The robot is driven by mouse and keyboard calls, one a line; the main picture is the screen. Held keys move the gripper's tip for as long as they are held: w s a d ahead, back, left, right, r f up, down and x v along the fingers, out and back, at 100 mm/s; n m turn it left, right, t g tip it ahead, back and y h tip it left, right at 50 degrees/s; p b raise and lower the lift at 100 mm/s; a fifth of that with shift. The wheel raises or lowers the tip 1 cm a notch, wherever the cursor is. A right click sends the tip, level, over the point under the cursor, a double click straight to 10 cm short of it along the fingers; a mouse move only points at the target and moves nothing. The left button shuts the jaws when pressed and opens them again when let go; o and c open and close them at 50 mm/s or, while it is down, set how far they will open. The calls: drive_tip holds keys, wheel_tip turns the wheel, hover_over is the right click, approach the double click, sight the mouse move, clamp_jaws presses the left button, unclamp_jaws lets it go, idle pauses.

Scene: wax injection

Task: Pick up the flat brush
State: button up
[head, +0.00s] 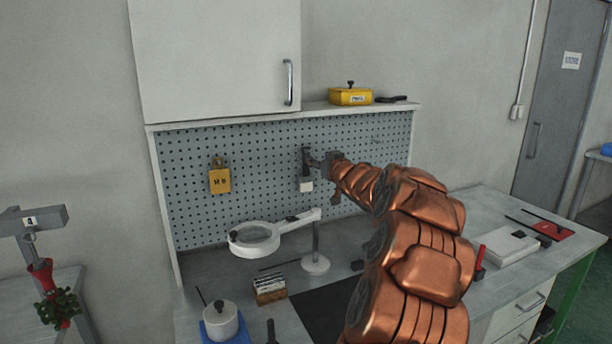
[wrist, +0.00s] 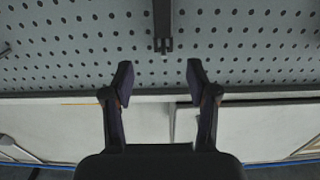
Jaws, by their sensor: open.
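What looks like the flat brush (head: 306,186) hangs on the pegboard, with a pale block-shaped lower end showing below my gripper. Its upper part is dark and hard to tell apart from the gripper in the head view. My gripper (head: 311,161) is at the pegboard, right by it. In the wrist view my gripper (wrist: 160,82) is open with nothing between its fingers. A narrow dark piece (wrist: 162,25) with a forked end lies against the pegboard, beyond the fingertips and centred on the gap. I cannot tell whether it is part of the brush or its hook.
A magnifier lamp (head: 254,238) stands on the bench below. A yellow box (head: 350,96) sits on the shelf above. A blue-based pot (head: 221,320) and a card box (head: 269,290) stand at the front left.

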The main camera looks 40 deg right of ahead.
sight(308, 150)
drive_tip(key=shift+r+p+x, duration=0.15)
drive_tip(key=shift+p+x, duration=0.45)
drive_tip(key=shift+x, duration=1)
drive_tip(key=shift+r+p+x, duration=0.15)
drive_tip(key=shift+p+x, duration=0.4)
drive_tip(key=shift+x, duration=1.05)
drive_tip(key=shift+w+f, duration=0.1)
drive_tip(key=shift+w, duration=0.6)
clamp_jaws()
